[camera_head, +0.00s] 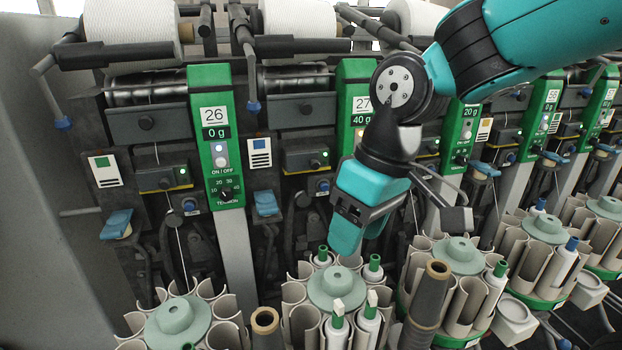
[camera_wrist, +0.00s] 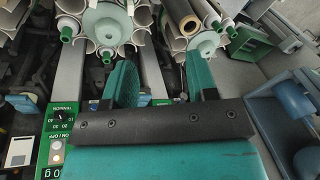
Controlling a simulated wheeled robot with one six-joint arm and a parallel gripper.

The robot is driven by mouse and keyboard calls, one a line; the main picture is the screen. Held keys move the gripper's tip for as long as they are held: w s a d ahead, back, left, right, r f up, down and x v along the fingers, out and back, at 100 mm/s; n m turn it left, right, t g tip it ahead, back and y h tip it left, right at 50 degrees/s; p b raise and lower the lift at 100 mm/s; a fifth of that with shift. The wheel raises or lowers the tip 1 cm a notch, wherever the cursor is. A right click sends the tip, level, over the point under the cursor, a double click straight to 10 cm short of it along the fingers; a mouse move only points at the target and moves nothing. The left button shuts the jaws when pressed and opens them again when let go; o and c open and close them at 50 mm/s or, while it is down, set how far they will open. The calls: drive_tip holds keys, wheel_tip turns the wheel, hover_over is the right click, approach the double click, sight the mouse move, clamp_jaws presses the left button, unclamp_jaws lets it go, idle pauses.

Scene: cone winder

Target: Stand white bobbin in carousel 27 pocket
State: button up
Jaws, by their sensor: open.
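My gripper (camera_head: 362,238) is open, with teal fingers pointing down just behind and above the carousel that appears to belong to station 27 (camera_head: 337,285). Nothing shows between the fingers in the wrist view (camera_wrist: 162,80). That carousel has a pale green hub and beige open pockets around it. Several white bobbins with green tips stand in its pockets, including a front one (camera_head: 337,325) and one at the back right (camera_head: 373,268). In the wrist view its hub (camera_wrist: 107,24) lies beyond the fingers, with green-tipped bobbins (camera_wrist: 107,55) around it. Which pocket is empty is unclear.
The left carousel (camera_head: 175,316) stands close by, beside a brown tube (camera_head: 265,322). A dark tube (camera_head: 428,295) rises at front right before another carousel (camera_head: 458,255). Panels 26 (camera_head: 213,135) and 27 (camera_head: 358,95) stand behind. A grey-blue cabinet (camera_wrist: 285,105) is at the wrist view's right.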

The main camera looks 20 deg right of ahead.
drive_tip(key=w+d+f+h, duration=0.1)
drive_tip(key=w+f+h, duration=0.1)
drive_tip(key=w, duration=1)
drive_tip(key=m+h, duration=0.1)
drive_tip(key=m, duration=0.1)
hover_over(323, 247)
wheel_tip(323, 247, down, 4)
wheel_tip(323, 247, down, 17)
drive_tip(key=p, duration=0.2)
drive_tip(key=shift+s+f+p, duration=0.1)
drive_tip(key=shift+f+p, duration=0.05)
drive_tip(key=shift+p, duration=0.25)
clamp_jaws()
drive_tip(key=shift+r+p, duration=0.45)
drive_tip(key=shift+r, duration=0.2)
